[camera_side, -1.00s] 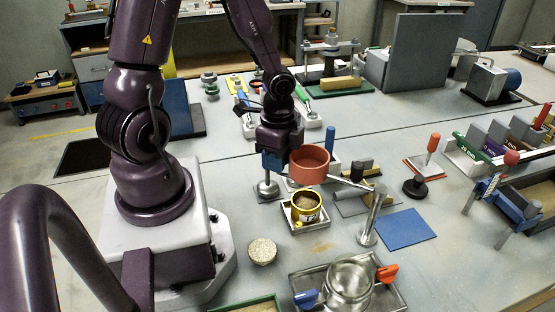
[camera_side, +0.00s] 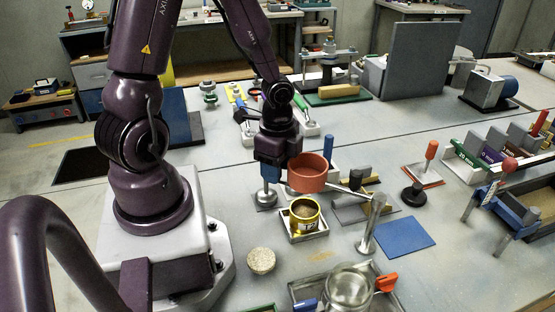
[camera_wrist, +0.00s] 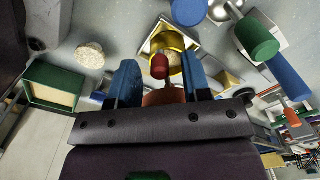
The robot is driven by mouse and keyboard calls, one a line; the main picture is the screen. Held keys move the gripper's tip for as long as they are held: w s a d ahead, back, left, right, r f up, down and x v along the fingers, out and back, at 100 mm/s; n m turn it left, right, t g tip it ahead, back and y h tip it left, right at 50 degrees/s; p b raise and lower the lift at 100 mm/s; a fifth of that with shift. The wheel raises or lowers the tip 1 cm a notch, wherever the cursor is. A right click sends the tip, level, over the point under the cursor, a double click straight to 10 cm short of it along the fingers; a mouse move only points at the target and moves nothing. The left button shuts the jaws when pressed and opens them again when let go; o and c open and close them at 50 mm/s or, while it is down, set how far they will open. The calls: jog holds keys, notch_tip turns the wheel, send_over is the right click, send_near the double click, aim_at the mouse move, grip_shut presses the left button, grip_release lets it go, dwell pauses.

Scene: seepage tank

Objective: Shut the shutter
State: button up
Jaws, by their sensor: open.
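A red-orange cup (camera_side: 307,173) is held on a thin rod from a metal post (camera_side: 372,226). It sits above a yellow can (camera_side: 305,214) with brownish contents. No part is clearly recognisable as the shutter; a small red knob (camera_wrist: 160,66) in the wrist view may be its handle. My gripper (camera_side: 268,172) is pointed down just left of the cup in the side view. In the wrist view my gripper's blue fingers (camera_wrist: 158,78) are wide apart, and the knob appears between them. Contact with the knob cannot be told. The gripper body hides much of the cup there.
The can stands in a small square tray (camera_side: 318,232). A round pale disc (camera_side: 261,261) lies to the left. A glass jar (camera_side: 348,286) stands at the front. A blue mat (camera_side: 404,233) lies to the right, with bare bench around it.

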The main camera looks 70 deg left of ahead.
notch_tip(320, 180, up, 13)
dwell(0.5)
dwell(0.3)
jog(key=s+d+r+n+t, duration=0.4)
jog(key=d+r+n+t, duration=0.1)
jog(key=d+r+n, duration=0.3)
jog(key=shift+r+n+t, duration=0.3)
jog(key=shift+r+n, duration=0.3)
jog(key=shift+r, duration=0.3)
dwell(1.0)
